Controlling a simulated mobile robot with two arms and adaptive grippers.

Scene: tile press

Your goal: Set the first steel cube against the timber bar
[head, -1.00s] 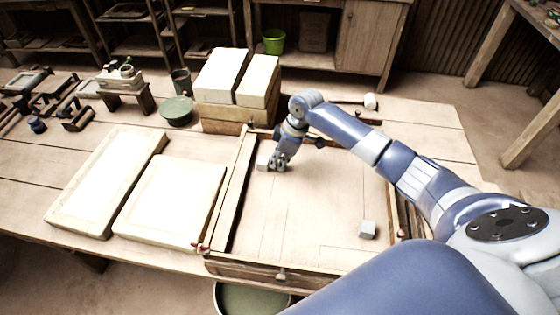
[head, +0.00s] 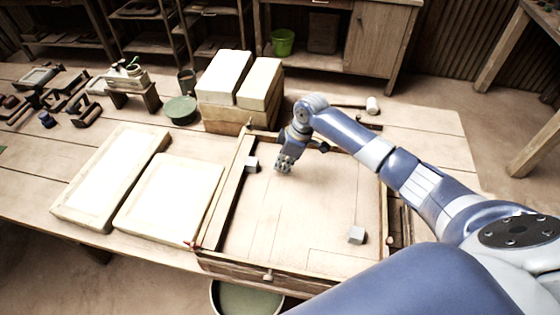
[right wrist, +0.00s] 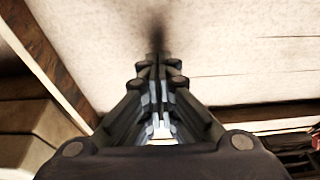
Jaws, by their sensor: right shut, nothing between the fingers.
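One small grey steel cube (head: 252,163) sits on the board at its far left, right beside the timber bar (head: 228,188) along the left side; I cannot tell whether they touch. A second grey cube (head: 356,235) rests near the board's front right. My right gripper (head: 283,168) is shut and empty, low over the board to the right of the first cube, with a gap between them. Its closed fingers also show in the right wrist view (right wrist: 158,90), where neither cube is visible. My left gripper is not in view.
The wooden frame (head: 235,265) edges the board (head: 300,215), whose middle is clear. Two pale slabs (head: 170,200) (head: 110,175) lie to the left. Pale blocks (head: 225,75) stand behind the frame. A mallet (head: 372,105) lies at the back right.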

